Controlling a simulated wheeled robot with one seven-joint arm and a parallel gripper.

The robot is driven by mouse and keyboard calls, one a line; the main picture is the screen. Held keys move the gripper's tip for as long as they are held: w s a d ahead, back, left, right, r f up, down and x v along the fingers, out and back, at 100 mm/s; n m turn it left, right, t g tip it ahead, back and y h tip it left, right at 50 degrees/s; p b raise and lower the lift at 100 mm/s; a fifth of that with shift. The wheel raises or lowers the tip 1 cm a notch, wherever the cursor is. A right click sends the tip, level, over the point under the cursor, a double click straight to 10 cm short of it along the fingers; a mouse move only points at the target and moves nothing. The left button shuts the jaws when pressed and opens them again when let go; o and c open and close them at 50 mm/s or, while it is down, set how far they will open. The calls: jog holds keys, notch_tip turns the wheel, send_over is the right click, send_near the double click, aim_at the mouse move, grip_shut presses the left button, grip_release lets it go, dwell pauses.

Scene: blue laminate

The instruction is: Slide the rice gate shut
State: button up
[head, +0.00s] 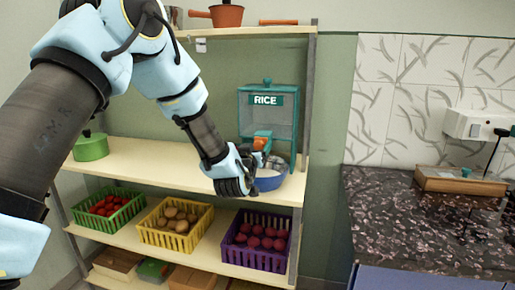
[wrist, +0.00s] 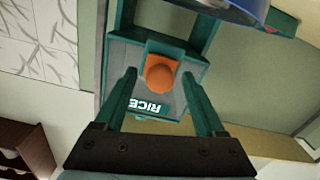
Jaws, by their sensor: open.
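The rice dispenser (head: 268,110) is a teal-framed box with a clear front and a RICE label, standing on the middle shelf's right end. It appears upside down in the wrist view (wrist: 120,50). Its gate has an orange knob (head: 262,136), which in the wrist view (wrist: 160,73) sits between my fingertips. My gripper (wrist: 159,82) is open, one finger on each side of the knob; contact is unclear. In the head view my gripper (head: 258,150) is in front of the dispenser's lower part, hiding some of it. A blue bowl (head: 270,183) stands below, partly hidden.
A green pot (head: 90,146) stands at the shelf's left. Green, yellow and purple crates (head: 262,262) of produce fill the lower shelf. A shelf post (head: 304,110) is close right of the dispenser. A dark counter (head: 420,225) is at right. The middle shelf's centre (head: 150,160) is clear.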

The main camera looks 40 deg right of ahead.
jog(key=b+v, duration=0.3)
jog(key=v, duration=0.7)
jog(key=shift+a+b, duration=0.25)
jog(key=shift+b, duration=0.1)
jog(key=shift+s+f, duration=0.1)
jog(key=w+a+f+n+y, duration=0.2)
jog(key=w+a+f+y, duration=0.25)
jog(key=w+a, duration=0.65)
jog(key=w+a+f+n+g+y, duration=0.1)
jog(key=a+f+y, duration=0.15)
jog(key=a, duration=0.65)
jog(key=w+a+f+n+g+y, duration=0.15)
jog(key=a+y, duration=0.25)
jog(key=a, duration=0.5)
jog(key=s+a+n+g+y, duration=0.1)
jog(key=s+a+g, duration=0.1)
jog(key=a, duration=0.5)
jog(key=s+a+f+n+g+y, duration=0.1)
jog(key=s+a, duration=0.4)
jog(key=a, duration=0.2)
jog(key=s+a+f+n+g+y, duration=0.1)
jog(key=s+a+g, duration=0.1)
jog(key=a, duration=0.5)
jog(key=shift+s+a+g+y, duration=0.25)
jog(key=shift+s+g+y, duration=0.15)
jog(key=shift+s, duration=0.35)
